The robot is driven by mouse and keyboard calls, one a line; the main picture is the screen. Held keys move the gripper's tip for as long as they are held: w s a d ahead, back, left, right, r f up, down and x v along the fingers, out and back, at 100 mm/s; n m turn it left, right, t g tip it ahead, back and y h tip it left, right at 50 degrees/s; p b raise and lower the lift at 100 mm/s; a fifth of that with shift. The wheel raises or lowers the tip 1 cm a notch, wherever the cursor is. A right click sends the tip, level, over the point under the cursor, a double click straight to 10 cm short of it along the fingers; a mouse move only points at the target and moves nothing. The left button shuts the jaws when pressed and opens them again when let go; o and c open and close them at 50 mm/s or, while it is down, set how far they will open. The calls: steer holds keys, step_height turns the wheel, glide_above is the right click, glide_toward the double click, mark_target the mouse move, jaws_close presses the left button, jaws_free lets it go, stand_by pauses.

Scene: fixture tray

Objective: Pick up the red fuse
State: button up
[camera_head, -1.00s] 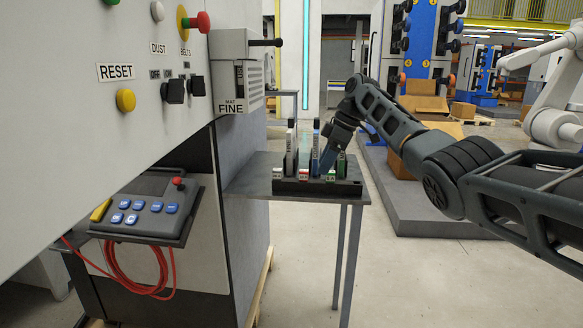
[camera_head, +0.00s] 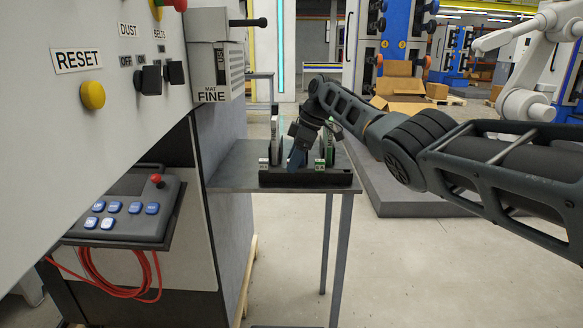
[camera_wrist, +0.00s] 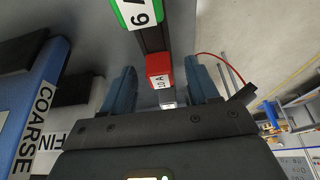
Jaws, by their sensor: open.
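The red fuse (camera_wrist: 158,68) is a small red block with a white "10 A" label. In the wrist view it lies between the blue fingers of my gripper (camera_wrist: 162,80), which are apart, with a gap on each side. In the head view my gripper (camera_head: 298,157) points down at the middle of the black fixture tray (camera_head: 305,178). The red fuse cannot be made out there, hidden by the gripper. The tray also shows as a dark bar (camera_wrist: 151,38) in the wrist view.
A green-framed part (camera_wrist: 137,12) sits further along the bar, and a green part (camera_head: 328,146) stands right of my gripper. A grey upright part (camera_head: 275,135) stands on its left. The metal table (camera_head: 235,172) has bare room left of the tray. A control panel (camera_head: 100,45) is further left.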

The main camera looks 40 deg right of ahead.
steer(key=shift+f, duration=0.15)
jaws_close()
stand_by(0.4)
steer(key=shift+r, duration=0.6)
steer(key=v, duration=0.3)
steer(key=shift+w+a+r, duration=0.15)
steer(key=shift+r, duration=0.1)
steer(key=s+d+r, duration=0.6)
steer(key=s+d, duration=0.1)
steer(key=s, duration=0.1)
steer(key=shift+r+b, duration=0.3)
steer(key=shift+b, duration=0.15)
steer(key=shift+s, duration=0.15)
steer(key=shift+r, duration=0.15)
